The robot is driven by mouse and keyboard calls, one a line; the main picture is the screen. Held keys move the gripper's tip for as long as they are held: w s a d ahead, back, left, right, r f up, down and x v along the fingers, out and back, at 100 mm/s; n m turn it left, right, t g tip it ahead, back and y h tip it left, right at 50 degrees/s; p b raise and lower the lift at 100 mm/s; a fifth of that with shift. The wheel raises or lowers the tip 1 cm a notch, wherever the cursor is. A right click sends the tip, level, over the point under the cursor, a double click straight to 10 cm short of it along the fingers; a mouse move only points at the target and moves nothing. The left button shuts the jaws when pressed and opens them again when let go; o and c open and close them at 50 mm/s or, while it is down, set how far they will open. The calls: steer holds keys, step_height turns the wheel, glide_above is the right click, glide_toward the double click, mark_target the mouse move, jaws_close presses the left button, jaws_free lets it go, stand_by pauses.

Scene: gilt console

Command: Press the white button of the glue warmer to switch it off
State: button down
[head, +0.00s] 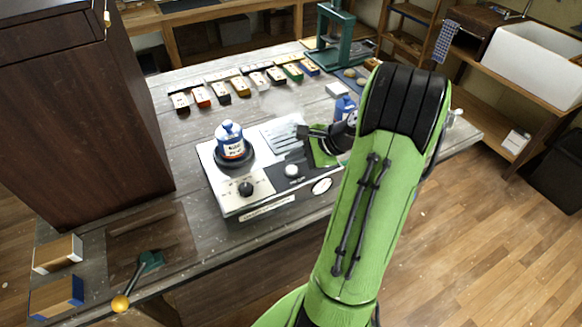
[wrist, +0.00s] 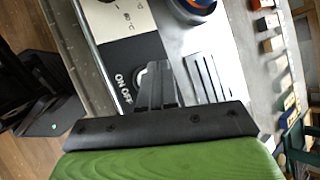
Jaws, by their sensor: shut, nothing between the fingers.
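The glue warmer (head: 237,201) is a white box on the grey table, with a black panel on its front right. Its round white button (head: 292,170) stands on that panel. In the wrist view, part of the white button (wrist: 141,77) shows beside the fingers, near the ON OFF print; the fingers hide the rest. My gripper (head: 303,131) is shut and empty, above the warmer and behind the button in the head view. Its fingers (wrist: 158,68) also show in the wrist view. I cannot tell whether they touch the warmer.
A blue and white glue pot (head: 231,143) sits on the warmer's left, behind a black knob (head: 246,189). A round gauge (head: 321,186) is at the front right. Several coloured blocks (head: 221,93) line the table behind. A dark cabinet (head: 80,120) stands left.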

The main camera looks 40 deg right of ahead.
mark_target(295, 170)
steer(key=shift+f, duration=0.1)
stand_by(0.4)
steer(key=shift+f, duration=0.4)
steer(key=shift+f, duration=0.4)
stand_by(0.4)
steer(key=shift+r+p, duration=0.85)
steer(key=shift+r, duration=0.05)
step_height(295, 170, up, 6)
steer(key=p, duration=0.6)
steer(key=shift+p, duration=0.35)
